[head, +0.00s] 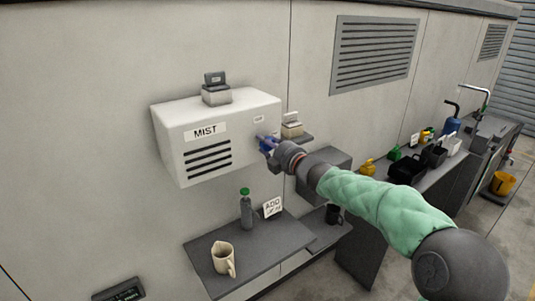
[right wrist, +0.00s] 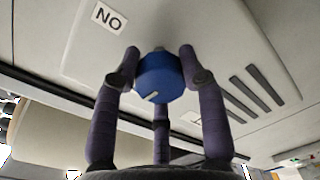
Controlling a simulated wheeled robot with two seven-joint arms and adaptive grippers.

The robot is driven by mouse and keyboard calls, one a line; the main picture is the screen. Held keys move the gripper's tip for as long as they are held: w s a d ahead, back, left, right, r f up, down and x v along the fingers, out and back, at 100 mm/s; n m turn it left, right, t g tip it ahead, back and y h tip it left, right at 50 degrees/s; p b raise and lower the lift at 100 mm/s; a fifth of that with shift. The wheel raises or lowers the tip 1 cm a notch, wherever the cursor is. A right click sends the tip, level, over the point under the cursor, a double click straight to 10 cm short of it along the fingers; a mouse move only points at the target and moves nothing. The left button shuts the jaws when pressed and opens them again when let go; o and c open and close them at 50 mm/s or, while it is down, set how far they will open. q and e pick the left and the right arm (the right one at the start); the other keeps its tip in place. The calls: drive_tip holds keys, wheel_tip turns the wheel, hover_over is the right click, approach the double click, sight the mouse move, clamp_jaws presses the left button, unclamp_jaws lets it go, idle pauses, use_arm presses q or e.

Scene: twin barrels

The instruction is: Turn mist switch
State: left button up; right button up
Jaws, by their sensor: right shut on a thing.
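The white mist box (head: 190,160) is on the wall, with a MIST label and dark slots on its front. A blue round knob (right wrist: 158,76) with a white pointer line is on the box's side in the right wrist view. The pointer line lies toward the lower part of the knob face. My right gripper (head: 267,143) reaches the box's right side, and its purple fingers are shut around the knob. In the head view the fingers mostly hide the knob. My left gripper is not in view.
Below the box, a grey shelf (head: 205,262) holds a bottle (head: 246,210), a cream jug (head: 222,258) and a card (head: 272,207). A cluttered counter stands to the right.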

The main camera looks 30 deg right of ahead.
drive_tip(key=shift+f+n+b, duration=0.3)
drive_tip(key=shift+n+b, duration=0.5)
drive_tip(key=shift+n, duration=0.2)
drive_tip(key=o, duration=1)
drive_tip(key=shift+r, duration=0.1)
drive_tip(key=shift+c, duration=0.2)
drive_tip(key=shift+o, duration=1)
drive_tip(key=shift+w+d, duration=0.1)
drive_tip(key=shift+d, duration=0.1)
drive_tip(key=shift+r, duration=0.15)
drive_tip(key=s, duration=1.2)
drive_tip(key=shift+d, duration=0.4)
drive_tip(key=shift+r, duration=0.1)
